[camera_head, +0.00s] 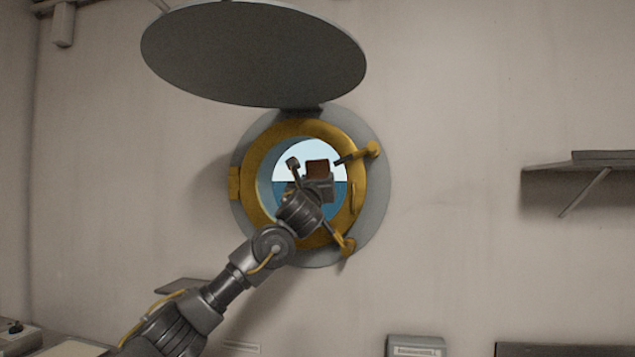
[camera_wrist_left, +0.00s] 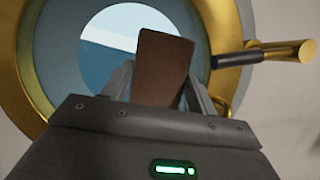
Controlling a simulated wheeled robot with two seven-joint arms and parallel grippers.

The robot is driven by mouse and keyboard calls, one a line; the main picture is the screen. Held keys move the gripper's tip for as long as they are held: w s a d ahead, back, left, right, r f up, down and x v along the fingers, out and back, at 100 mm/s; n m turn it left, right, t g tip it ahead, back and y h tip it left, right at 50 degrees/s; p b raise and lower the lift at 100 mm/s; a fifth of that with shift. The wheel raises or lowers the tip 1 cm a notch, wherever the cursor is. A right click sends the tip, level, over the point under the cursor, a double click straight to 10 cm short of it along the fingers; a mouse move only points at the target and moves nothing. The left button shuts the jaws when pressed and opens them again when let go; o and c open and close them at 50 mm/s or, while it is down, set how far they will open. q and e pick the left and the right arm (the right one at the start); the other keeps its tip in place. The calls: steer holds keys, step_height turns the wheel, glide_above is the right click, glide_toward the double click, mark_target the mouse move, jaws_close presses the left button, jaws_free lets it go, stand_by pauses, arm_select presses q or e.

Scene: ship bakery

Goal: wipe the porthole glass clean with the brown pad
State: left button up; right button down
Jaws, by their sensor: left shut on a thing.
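The porthole glass (camera_head: 337,158) shows sky and sea inside a brass ring (camera_head: 251,160) on the wall. It also shows in the left wrist view (camera_wrist_left: 98,58). My left gripper (camera_head: 306,172) is in front of the glass and shut on the brown pad (camera_head: 318,169). In the left wrist view the pad (camera_wrist_left: 163,66) stands up between the two fingers and covers part of the glass. I cannot tell whether the pad touches the glass. No dirt on the glass can be made out. My right gripper is not in view.
A grey oval cover (camera_head: 253,55) juts out above the porthole. A grey box (camera_head: 415,346) stands low at the front. Bare wall lies between porthole and shelf.

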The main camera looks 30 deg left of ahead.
arm_select(q)
steer(key=shift+s+a, duration=0.3)
steer(key=shift+a, duration=0.6)
steer(key=shift+s+a, duration=0.25)
steer(key=shift+a, duration=0.65)
steer(key=shift+s+a, duration=0.35)
steer(key=shift+a, duration=0.55)
steer(key=shift+s+a, duration=0.3)
steer(key=shift+a, duration=0.6)
steer(key=shift+s+a+p, duration=0.3)
steer(key=shift+s+a, duration=0.05)
steer(key=shift+a, duration=0.55)
steer(key=shift+s+a+p, duration=0.25)
steer(key=shift+s+a, duration=0.05)
steer(key=shift+a, duration=0.55)
steer(key=shift+s+d+f+b, duration=0.15)
steer(key=shift+s+d+b, duration=0.15)
steer(key=shift+s+b, duration=0.25)
steer(key=shift+s+d+b, duration=0.1)
steer(key=shift+s+d, duration=0.15)
steer(key=shift+s, duration=0.5)
steer(key=shift+s+d+b, duration=0.15)
steer(key=shift+s+d, duration=0.1)
steer(key=shift+s, duration=0.5)
steer(key=shift+s+d+b, duration=0.1)
steer(key=shift+s+d, duration=0.15)
steer(key=shift+s, duration=0.5)
